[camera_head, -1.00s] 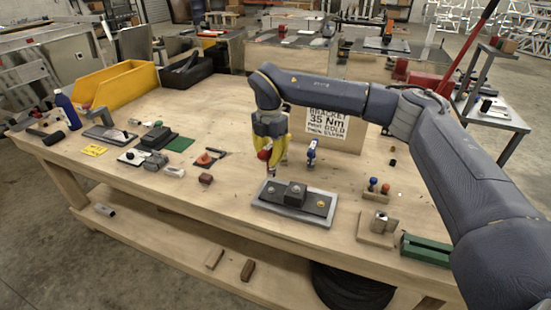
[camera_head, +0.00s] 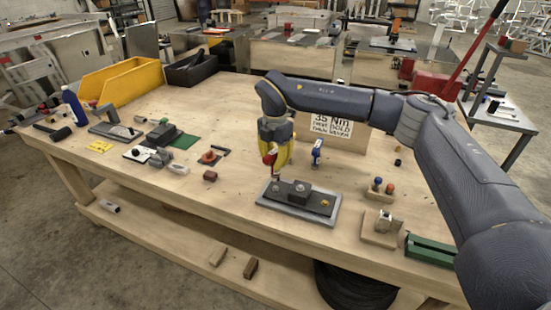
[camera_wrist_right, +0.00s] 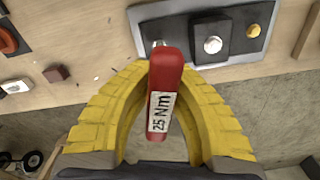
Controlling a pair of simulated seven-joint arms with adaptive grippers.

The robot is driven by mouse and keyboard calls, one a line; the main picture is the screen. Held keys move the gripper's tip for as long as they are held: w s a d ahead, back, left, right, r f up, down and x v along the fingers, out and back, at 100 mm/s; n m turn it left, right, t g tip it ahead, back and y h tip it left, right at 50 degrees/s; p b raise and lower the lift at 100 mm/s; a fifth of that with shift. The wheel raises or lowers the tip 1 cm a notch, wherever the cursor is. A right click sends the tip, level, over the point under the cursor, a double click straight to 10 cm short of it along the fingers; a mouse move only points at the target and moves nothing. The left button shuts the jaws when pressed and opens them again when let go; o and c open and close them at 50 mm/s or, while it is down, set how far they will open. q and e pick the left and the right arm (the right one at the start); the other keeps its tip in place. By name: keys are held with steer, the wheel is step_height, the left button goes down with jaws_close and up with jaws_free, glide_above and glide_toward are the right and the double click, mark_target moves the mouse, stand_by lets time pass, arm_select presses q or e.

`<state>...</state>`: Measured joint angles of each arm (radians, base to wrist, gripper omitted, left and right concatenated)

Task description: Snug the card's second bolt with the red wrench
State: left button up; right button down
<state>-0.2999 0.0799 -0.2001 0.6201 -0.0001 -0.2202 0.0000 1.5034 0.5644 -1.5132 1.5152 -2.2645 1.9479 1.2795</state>
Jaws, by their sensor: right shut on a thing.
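My right gripper (camera_head: 277,150) is shut on the red wrench (camera_head: 269,159), labelled 25 Nm in the right wrist view (camera_wrist_right: 160,115). The wrench's tip is over the left silver bolt (camera_wrist_right: 158,43) on the dark bracket (camera_head: 315,202); I cannot tell whether they touch. A silver-headed bolt (camera_wrist_right: 212,44) is in the middle and a gold bolt (camera_wrist_right: 252,31) at the other end. The card (camera_head: 332,125) behind reads 35 Nm, with gold and silver named below; my arm hides its top. My left gripper is out of view.
A blue tool (camera_head: 316,153) stands right of my gripper. A wooden block with a metal fitting (camera_head: 382,228) and a green block (camera_head: 430,250) lie to the right. A yellow bin (camera_head: 118,83) and several small parts are at left. The table's front edge is close to the bracket.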

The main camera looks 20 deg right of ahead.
mark_target(275, 172)
steer(key=shift+f, duration=2.15)
steer(key=m, duration=0.5)
steer(key=shift+m, duration=0.3)
steer(key=m, duration=1.5)
steer(key=shift+m, duration=0.3)
steer(key=shift+r, duration=3.3)
steer(key=shift+r, duration=0.1)
